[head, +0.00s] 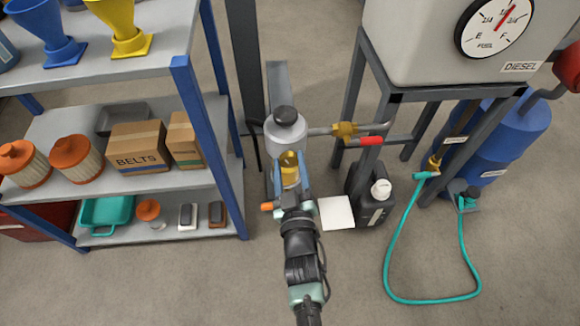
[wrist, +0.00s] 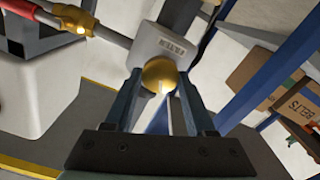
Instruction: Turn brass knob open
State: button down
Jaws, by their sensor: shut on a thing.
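The brass knob (wrist: 160,74) is round and sits in front of a grey labelled housing in the wrist view. My gripper (wrist: 160,84) has one blue finger on each side of it and is shut on it. In the head view my gripper (head: 290,181) reaches up to the brass part (head: 289,164) below the grey unit (head: 286,131) with a black cap. The fingers partly hide the brass there. I cannot tell how far the knob is turned.
A pipe with a brass valve (head: 344,130) and red lever (head: 371,141) runs right from the grey unit. A diesel tank (head: 430,55) stands on a frame at right. A black jug (head: 372,205) is below. A shelf rack (head: 205,140) stands left.

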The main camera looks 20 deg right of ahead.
jog(key=n+b, duration=0.1)
jog(key=n, duration=0.2)
jog(key=n+b, duration=0.1)
jog(key=n, duration=0.2)
jog(key=shift+a+f+b, duration=0.1)
jog(key=shift+f+b, duration=0.1)
jog(key=shift+b, duration=0.2)
jog(key=n+b, duration=0.1)
jog(key=n, duration=0.4)
jog(key=shift+n, duration=0.4)
jog(key=shift+c, duration=1.1)
grip_release()
jog(key=shift+s, duration=0.1)
jog(key=v, duration=1.2)
jog(key=shift+s, duration=0.4)
jog(key=shift+a+r, duration=0.1)
jog(key=shift+a, duration=0.05)
